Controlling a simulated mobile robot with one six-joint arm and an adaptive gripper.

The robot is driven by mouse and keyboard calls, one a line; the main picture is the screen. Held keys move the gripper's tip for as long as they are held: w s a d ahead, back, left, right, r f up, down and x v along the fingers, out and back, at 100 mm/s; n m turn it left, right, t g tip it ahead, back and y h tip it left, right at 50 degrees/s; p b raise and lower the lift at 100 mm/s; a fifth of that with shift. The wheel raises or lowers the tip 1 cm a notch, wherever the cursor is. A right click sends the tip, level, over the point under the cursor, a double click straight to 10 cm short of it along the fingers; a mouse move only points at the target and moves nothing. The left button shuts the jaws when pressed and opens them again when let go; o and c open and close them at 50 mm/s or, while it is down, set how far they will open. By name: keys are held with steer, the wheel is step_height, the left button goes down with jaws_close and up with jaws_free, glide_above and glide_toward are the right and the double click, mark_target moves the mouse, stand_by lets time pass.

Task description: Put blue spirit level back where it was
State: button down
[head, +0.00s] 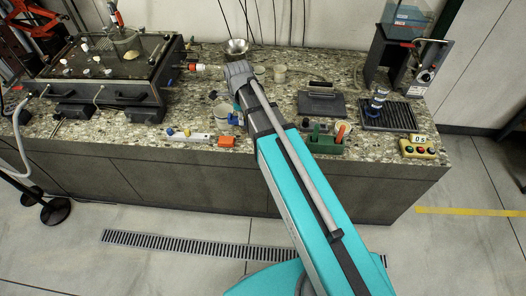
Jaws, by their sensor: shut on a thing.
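My gripper (237,107) is at the end of my arm, over the front middle of the speckled counter (270,152). The wrist and arm hide much of it. It is shut, and a small blue part (233,121) shows at its tips, which I take for the blue spirit level. Most of that piece is hidden, so its tilt and whether it touches the counter cannot be told. A pale cup (221,112) stands right beside the gripper, on its left.
A white strip with coloured knobs (188,136) and an orange block (226,142) lie by the front edge. A green caddy (324,143), dark plate (321,104), black grate (388,117) and button box (418,147) are right. A large tank rig (108,92) fills the left.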

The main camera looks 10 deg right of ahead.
steer(key=s+a+f+b, duration=0.3)
steer(key=a+f+b, duration=0.2)
steer(key=f+b, duration=0.1)
steer(key=shift+f, duration=0.65)
steer(key=shift+d, duration=0.1)
steer(key=w+d+f+b, duration=0.2)
steer(key=d, duration=0.1)
steer(key=w+d+f+b, duration=0.2)
steer(key=d+f+b, duration=0.1)
steer(key=w+d+f+b, duration=0.3)
steer(key=d, duration=0.1)
steer(key=shift+w+f, duration=0.1)
steer(key=shift+f, duration=0.1)
steer(key=shift+w+d+f+b, duration=0.2)
steer(key=shift+d+f+b, duration=0.15)
steer(key=shift+b, duration=0.15)
steer(key=shift+r, duration=0.1)
